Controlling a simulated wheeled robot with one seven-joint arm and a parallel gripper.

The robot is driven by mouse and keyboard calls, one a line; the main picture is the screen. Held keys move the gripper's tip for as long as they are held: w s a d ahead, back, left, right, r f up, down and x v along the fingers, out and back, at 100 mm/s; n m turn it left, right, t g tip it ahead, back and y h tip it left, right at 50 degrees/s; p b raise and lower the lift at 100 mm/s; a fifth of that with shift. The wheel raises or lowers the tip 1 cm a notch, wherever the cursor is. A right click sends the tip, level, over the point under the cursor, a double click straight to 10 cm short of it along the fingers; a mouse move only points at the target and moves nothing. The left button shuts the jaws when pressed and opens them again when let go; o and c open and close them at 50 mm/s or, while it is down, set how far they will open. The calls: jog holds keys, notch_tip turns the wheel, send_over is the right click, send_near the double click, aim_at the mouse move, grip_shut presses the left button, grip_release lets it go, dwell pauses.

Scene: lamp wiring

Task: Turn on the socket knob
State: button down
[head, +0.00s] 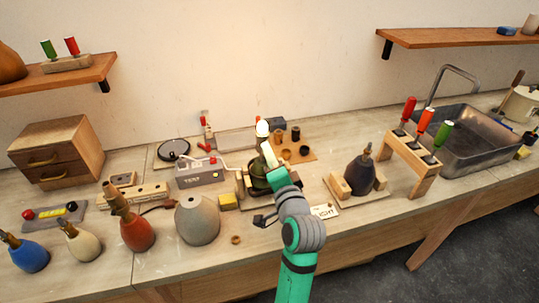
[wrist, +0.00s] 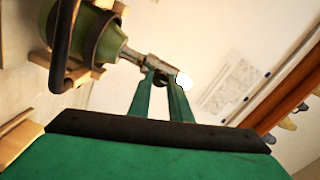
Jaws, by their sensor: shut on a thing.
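The lamp has a green body, seen in the wrist view (wrist: 112,42) and, partly behind my arm, in the head view (head: 257,184). A brass-coloured socket (wrist: 133,57) sits on its neck. The bulb at its end is bright white, in the head view (head: 262,128) and the wrist view (wrist: 184,79). My gripper (wrist: 163,77) is at the socket, just below the bulb, with its two green fingers close together and shut on the small socket knob. The knob itself is mostly hidden between the fingertips.
A grey TEST box (head: 200,174) stands left of the lamp, and a grey rounded lamp base (head: 197,222) stands front left. A dark lamp base in a wooden cradle (head: 360,174) is to the right. A tool rack (head: 422,165) and sink (head: 480,150) lie farther right.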

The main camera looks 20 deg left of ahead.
jog(key=shift+f, duration=0.1)
jog(key=c, duration=1.6)
grip_release()
jog(key=v, duration=1.1)
jog(key=shift+w, duration=0.1)
